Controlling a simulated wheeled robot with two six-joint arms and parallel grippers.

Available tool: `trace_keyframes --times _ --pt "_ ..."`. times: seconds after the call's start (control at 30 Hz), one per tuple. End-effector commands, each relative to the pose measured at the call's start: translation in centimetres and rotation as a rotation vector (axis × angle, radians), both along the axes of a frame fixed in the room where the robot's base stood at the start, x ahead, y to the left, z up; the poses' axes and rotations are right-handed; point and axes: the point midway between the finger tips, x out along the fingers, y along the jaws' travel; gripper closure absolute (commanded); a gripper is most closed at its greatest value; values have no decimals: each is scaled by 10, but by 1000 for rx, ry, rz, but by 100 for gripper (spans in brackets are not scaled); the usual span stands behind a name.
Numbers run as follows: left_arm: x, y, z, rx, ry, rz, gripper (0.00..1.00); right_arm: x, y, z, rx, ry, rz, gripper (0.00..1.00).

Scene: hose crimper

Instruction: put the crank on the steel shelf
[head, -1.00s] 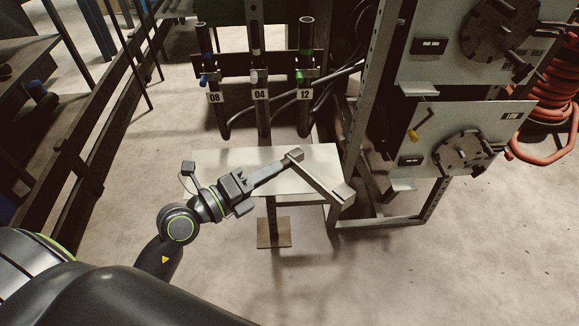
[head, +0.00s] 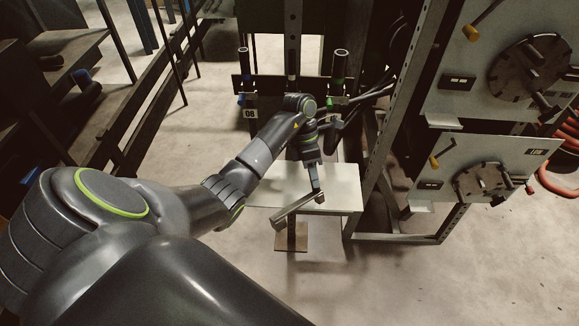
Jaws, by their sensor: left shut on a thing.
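The crank (head: 297,209) is a grey metal bar with a blocky end. My left gripper (head: 318,192) is shut on its right end, pointing down in the picture. The pale steel shelf (head: 342,187) is a flat plate on a post with a brown foot plate. The crank shows over the shelf's front part, and its free lower-left end reaches past the front edge. Whether it touches the shelf cannot be told. My left arm hides part of the shelf's left and back. My right gripper is not in view.
Behind the shelf stands a rack with upright hose tubes (head: 340,65) and a label 08 (head: 250,114). At the right, a steel frame (head: 402,95) carries panels with round dies (head: 482,181). Red hose (head: 556,176) hangs far right. Shelving (head: 70,60) stands left. The front floor is clear.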

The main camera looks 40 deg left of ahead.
Motion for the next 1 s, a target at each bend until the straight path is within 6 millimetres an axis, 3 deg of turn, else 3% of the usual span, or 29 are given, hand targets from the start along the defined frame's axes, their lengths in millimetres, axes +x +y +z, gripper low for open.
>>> trace_keyframes --times 0.03,0.3,0.53,0.67,1.0 --pt "2 6 12 53 -28 -81 100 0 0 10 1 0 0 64" --pt "6 49 55 241 -197 -483 100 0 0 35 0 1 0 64" --pt "4 69 82 302 -291 -677 100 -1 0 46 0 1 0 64" --pt "4 71 81 308 -306 -711 100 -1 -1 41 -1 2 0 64" --pt "4 71 41 306 -307 -711 100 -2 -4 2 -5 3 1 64"
